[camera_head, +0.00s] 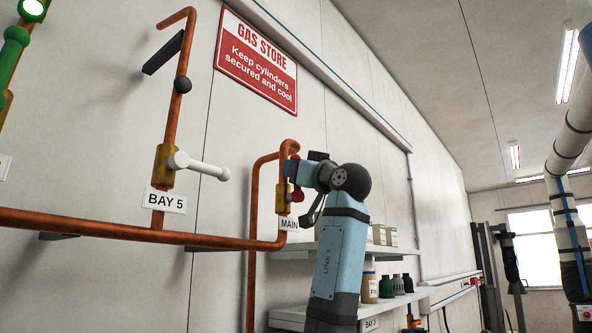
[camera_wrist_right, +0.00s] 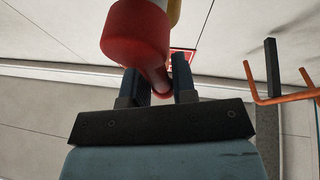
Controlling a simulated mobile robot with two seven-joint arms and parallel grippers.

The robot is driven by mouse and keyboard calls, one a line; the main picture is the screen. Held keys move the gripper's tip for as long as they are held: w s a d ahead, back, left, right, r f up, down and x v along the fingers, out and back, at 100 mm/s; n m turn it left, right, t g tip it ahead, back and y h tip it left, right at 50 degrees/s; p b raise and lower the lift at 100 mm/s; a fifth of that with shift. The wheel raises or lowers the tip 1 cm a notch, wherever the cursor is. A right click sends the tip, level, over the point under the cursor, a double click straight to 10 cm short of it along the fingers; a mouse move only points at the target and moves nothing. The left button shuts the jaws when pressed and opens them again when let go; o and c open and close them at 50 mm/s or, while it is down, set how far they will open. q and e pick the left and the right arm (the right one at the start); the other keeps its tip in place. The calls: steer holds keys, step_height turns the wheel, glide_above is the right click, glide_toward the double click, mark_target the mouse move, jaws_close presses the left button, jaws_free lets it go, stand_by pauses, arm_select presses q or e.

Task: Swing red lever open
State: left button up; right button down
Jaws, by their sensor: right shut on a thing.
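The red lever (camera_wrist_right: 135,38) sits on the brass valve (camera_head: 282,195) at the pipe marked MAIN. In the head view only small red parts of it (camera_head: 297,194) show, beside my right gripper (camera_head: 296,172), and my wrist and fingers hide much of it. In the right wrist view the lever's thick red end is close to the camera. Its narrower red part passes between the two dark fingers of my right gripper (camera_wrist_right: 160,82), which are shut on it. My left gripper is not in view.
Copper pipes (camera_head: 130,228) run along the wall. A shelf (camera_head: 400,298) with bottles and boxes lies behind and right of my arm. A red GAS STORE sign (camera_head: 256,65) hangs above.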

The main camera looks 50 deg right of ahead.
steer(key=shift+r, duration=0.1)
steer(key=c, duration=1.1)
jaws_free()
steer(key=b+v, duration=0.4)
steer(key=v, duration=1)
steer(key=shift+r, duration=0.1)
